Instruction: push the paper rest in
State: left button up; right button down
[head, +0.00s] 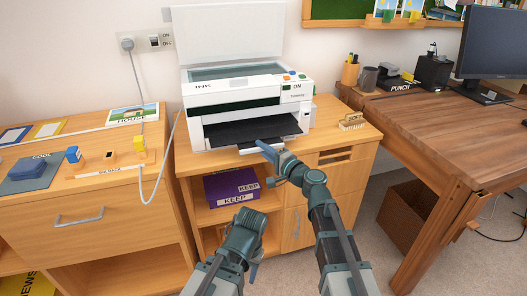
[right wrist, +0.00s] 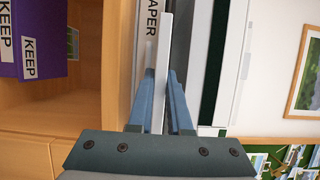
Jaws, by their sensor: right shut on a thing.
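The white printer (head: 245,108) stands on a wooden cabinet with its lid up. Its paper rest (head: 253,130), a dark flat panel with a pale front edge, sticks out of the front. My right gripper (head: 263,147) is at that front edge. In the right wrist view the blue fingers (right wrist: 165,100) are shut on the pale edge of the paper rest (right wrist: 164,60), one on each side. Lettering ending in "APER" shows beside them. My left gripper (head: 253,262) hangs low in front of the cabinet, away from the printer; its fingertips are mostly hidden.
A purple box marked KEEP (head: 232,187) sits on the shelf below; it also shows in the right wrist view (right wrist: 40,40). A brush (head: 352,122) lies right of the printer. A cable (head: 150,190) hangs at the left. A wooden desk (head: 440,120) stands at the right.

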jog(key=c, duration=0.8)
grip_release()
jog(key=shift+c, duration=0.2)
jog(key=v, duration=1.4)
